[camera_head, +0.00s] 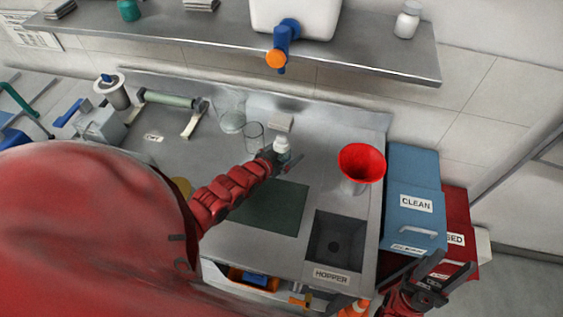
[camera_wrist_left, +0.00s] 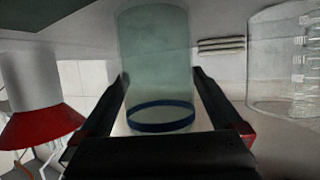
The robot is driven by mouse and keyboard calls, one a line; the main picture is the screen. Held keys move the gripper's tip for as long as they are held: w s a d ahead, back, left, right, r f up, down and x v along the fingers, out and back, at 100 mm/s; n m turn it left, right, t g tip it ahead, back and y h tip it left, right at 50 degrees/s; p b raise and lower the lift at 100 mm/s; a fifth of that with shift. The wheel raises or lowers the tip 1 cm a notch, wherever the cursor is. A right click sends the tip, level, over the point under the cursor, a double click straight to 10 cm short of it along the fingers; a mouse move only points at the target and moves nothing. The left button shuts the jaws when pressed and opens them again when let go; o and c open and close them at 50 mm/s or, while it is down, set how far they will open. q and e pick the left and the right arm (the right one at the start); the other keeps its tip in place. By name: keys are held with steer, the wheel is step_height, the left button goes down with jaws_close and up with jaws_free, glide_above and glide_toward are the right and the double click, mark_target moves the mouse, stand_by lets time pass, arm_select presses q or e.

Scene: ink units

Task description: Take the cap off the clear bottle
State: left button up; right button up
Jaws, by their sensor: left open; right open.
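The clear bottle (camera_head: 282,146), with a pale cap, stands on the grey bench behind the dark green mat (camera_head: 270,207). In the left wrist view the bottle (camera_wrist_left: 155,50) appears upside down, greenish and see-through with a dark blue ring; its lower picture end is hidden behind my gripper. My left gripper (camera_head: 281,158) is open, its fingers on either side of the bottle. I cannot tell whether they touch it. My right gripper (camera_head: 430,277) is open and empty at the lower right, in front of the red bin.
Glass beakers (camera_head: 253,137) stand left of the bottle, with a small pale block (camera_head: 281,122) behind it. A red funnel (camera_head: 361,162) stands to the right. The hopper (camera_head: 337,243) is front right, beside a blue CLEAN bin (camera_head: 414,180) and a red bin (camera_head: 456,215). A shelf (camera_head: 370,58) hangs above.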

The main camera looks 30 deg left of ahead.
mark_target(286, 147)
arm_select(q)
jaws_close()
stand_by(0.5)
steer(key=shift+r, duration=0.1)
steer(key=shift+a+r+b, duration=0.1)
steer(key=shift+r+b, duration=0.2)
steer(key=shift+r, duration=0.4)
steer(key=shift+s+d+r+b, duration=0.1)
steer(key=shift+s+r+b, duration=0.15)
steer(key=shift+r, duration=0.25)
steer(key=shift+s+d+r+b, duration=0.1)
steer(key=shift+s+r, duration=0.1)
steer(key=shift+r, duration=0.25)
steer(key=s+d, duration=0.2)
steer(key=s, duration=0.5)
steer(key=s+d+r+p, duration=0.1)
steer(key=s+d, duration=0.2)
steer(key=s, duration=0.4)
steer(key=shift+d+r, duration=0.3)
